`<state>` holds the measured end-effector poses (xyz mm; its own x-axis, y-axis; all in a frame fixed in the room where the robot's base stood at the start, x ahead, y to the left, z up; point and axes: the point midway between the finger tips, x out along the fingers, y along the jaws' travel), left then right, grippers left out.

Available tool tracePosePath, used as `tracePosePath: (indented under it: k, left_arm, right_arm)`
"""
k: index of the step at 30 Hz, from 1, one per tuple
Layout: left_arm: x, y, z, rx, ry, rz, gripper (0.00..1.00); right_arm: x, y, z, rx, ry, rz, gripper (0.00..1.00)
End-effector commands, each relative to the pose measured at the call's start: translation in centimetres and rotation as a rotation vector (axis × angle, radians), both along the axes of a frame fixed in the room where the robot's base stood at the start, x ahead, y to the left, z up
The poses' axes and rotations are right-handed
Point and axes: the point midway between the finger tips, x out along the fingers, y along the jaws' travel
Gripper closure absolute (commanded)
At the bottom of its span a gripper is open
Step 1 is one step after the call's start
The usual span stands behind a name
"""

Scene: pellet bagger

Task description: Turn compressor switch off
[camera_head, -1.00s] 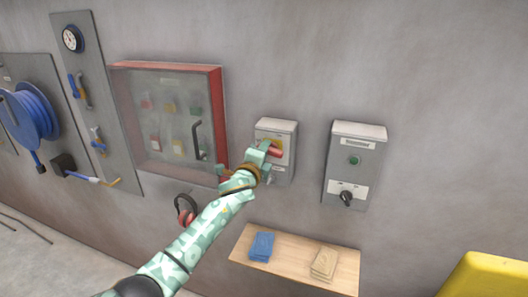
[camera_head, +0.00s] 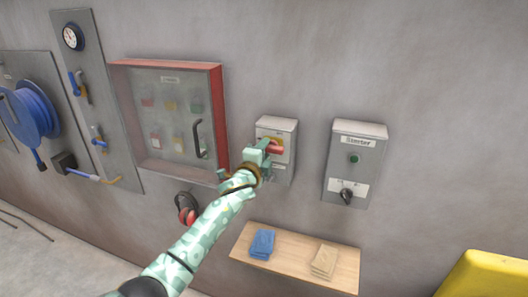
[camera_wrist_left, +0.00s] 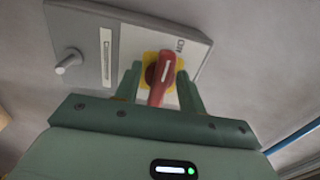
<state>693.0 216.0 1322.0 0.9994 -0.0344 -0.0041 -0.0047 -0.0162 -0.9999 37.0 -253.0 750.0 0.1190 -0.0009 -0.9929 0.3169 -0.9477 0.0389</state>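The compressor switch box (camera_head: 277,127) is a grey box on the wall, with a red rotary handle (camera_head: 276,149) on a yellow plate. In the left wrist view the red handle (camera_wrist_left: 161,82) sits between the two green fingers, with an "ON" mark beside the yellow plate. My left gripper (camera_head: 264,154) is at the handle, partly covering the box in the head view. Its fingers (camera_wrist_left: 162,90) are spread on either side of the handle, with a small gap on the left; contact on the right is unclear. My right gripper is not in view.
A starter box (camera_head: 353,165) with a green button and black knob hangs to the right. A wooden shelf (camera_head: 292,267) holds blue and tan cloths beneath the boxes.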

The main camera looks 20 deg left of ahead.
Motion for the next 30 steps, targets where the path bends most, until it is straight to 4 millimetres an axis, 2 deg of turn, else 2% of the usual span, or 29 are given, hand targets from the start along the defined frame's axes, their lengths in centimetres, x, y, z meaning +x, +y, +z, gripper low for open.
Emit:
tracePosePath:
  k: [8,13,17,24,30]
  left_arm:
    - [0.0,0.0,0.1,0.001,-0.002,0.0,0.6]
    - [-1.4,0.1,0.1,0.002,-0.003,0.0,0.6]
    - [-4.1,0.2,0.1,0.002,-0.002,-0.001,0.6]
    - [-10.7,0.4,-0.1,0.002,-0.001,-0.002,0.6]
    - [-14.7,0.5,-0.1,0.0,0.0,-0.001,0.6]
  right_arm:
    - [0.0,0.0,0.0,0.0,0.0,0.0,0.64]
    - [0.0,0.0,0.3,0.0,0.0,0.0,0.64]
    - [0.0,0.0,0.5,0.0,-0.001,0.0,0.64]
    - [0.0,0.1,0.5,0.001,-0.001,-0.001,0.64]
    - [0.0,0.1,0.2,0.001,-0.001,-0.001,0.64]
